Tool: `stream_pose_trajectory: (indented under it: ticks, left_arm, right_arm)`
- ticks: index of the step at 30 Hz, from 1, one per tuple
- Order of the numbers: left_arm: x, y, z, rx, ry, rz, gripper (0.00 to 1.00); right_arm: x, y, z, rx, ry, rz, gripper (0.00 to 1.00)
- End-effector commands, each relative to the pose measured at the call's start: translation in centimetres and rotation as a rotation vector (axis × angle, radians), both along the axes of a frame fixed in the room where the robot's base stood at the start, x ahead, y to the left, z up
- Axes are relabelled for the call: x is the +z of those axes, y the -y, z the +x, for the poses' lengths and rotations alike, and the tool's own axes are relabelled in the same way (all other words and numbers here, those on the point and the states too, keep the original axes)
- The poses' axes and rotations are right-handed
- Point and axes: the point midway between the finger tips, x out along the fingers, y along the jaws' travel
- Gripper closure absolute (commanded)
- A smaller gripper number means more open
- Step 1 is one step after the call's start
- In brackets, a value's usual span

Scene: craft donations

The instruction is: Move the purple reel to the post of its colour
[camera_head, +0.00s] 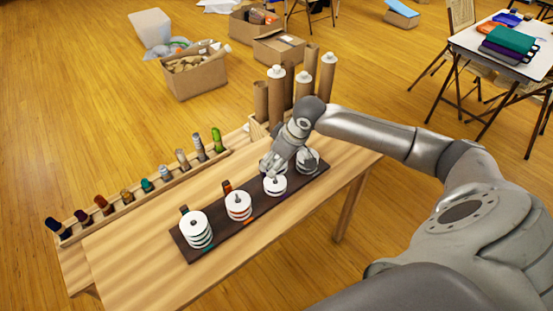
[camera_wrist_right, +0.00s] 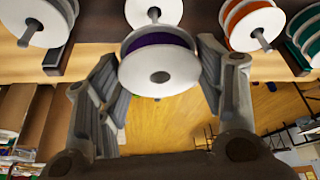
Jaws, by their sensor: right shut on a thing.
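My right gripper (camera_head: 277,166) is over the dark post board (camera_head: 222,233), close to its third post from the left. In the right wrist view its two fingers are shut on the purple reel (camera_wrist_right: 160,64), which has white flanges and a purple winding between them. The purple reel is held off the posts; a white-flanged reel (camera_wrist_right: 153,10) on a post shows just behind it. My left gripper is not in view.
The board also carries teal reels (camera_head: 196,229), orange reels (camera_head: 238,206) and a white-flanged stack (camera_head: 307,162) at the right. A rack of coloured spools (camera_head: 161,171) runs along the table's far edge. Tall cardboard tubes (camera_head: 275,97) stand behind my gripper.

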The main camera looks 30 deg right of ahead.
Motion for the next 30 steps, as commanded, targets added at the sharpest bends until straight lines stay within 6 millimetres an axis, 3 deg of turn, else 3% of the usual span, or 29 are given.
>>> stream_pose_trajectory:
  ticks: [8,30]
  left_arm:
    - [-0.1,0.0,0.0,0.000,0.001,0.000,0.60]
    - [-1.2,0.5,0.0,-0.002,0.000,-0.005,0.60]
  right_arm:
    - [-0.5,0.0,0.0,-0.001,-0.001,0.000,0.55]
    - [-5.0,0.0,-0.1,-0.001,-0.002,0.000,0.55]
